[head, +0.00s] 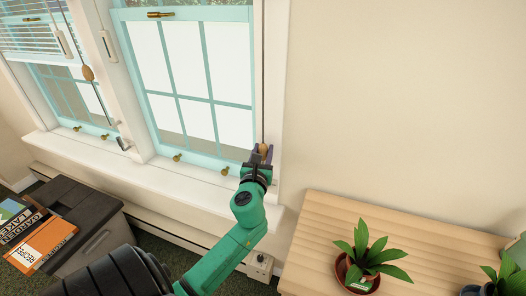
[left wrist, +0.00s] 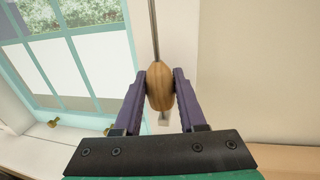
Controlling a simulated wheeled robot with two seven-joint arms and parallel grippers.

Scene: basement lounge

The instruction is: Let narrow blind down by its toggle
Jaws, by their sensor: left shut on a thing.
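A wooden toggle (left wrist: 160,88) hangs on a dark cord (left wrist: 154,30) at the right side of the right-hand window. My left gripper (left wrist: 160,85) is shut on the toggle, one purple finger on each side. In the head view my left gripper (head: 262,153) is at the right end of the window sill, with the toggle small between its fingers and the cord running straight up. The blind over this window does not show in the head view. My right gripper is not in view.
A wooden bench (head: 320,225) with a potted plant (head: 368,255) stands at right. A dark-topped cabinet (head: 85,215) with books stands at left.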

